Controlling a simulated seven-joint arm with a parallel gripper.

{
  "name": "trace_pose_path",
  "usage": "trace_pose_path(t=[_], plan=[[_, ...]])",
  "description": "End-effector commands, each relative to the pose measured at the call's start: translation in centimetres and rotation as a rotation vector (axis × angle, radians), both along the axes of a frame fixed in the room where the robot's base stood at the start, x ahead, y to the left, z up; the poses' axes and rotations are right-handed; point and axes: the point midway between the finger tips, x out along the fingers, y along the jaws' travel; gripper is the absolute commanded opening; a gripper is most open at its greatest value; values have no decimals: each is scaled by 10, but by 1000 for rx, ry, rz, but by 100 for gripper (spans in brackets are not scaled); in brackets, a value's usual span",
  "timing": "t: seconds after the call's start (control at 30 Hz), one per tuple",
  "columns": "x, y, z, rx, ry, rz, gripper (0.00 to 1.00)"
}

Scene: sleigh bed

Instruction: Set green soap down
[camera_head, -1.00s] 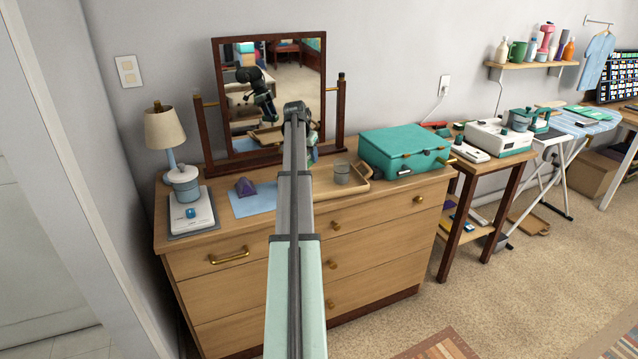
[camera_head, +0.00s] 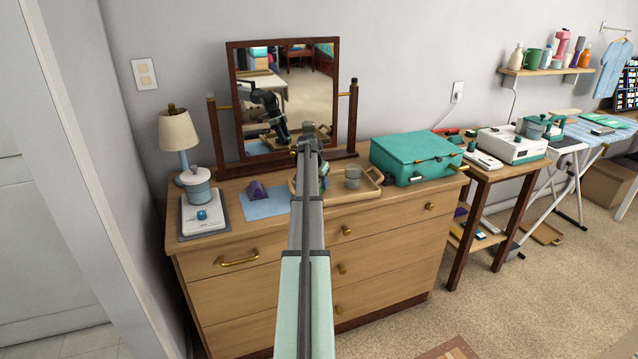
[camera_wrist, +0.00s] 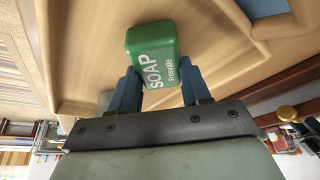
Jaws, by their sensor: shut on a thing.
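The green soap (camera_wrist: 152,55), a block with white "SOAP" lettering, sits between the two dark blue fingers of my gripper (camera_wrist: 160,84) in the wrist view. The gripper is shut on it. The soap is over the tan wooden tray (camera_wrist: 85,45), whose raised rim shows around it; I cannot tell whether it touches the tray floor. In the head view, the tray (camera_head: 364,195) lies on the dresser top in front of the mirror. My arm covers its left part and hides the soap and most of my gripper.
A grey cup (camera_head: 352,177) stands in the tray, right of my arm. A teal case (camera_head: 405,160) is to the right. A purple object (camera_head: 257,190) on a blue cloth (camera_head: 265,208) and a white scale (camera_head: 203,218) are to the left. The mirror (camera_head: 288,90) stands behind.

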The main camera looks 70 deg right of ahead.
Motion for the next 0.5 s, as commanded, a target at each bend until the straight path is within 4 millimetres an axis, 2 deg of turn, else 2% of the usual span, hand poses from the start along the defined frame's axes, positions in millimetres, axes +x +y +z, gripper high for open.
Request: trace_pose_path(t=[0.23,0.27,0.5], plan=[[0,0,-3,0,0,0,16],[0,0,-3,0,0,0,50],[0,0,-3,0,0,1,73]])
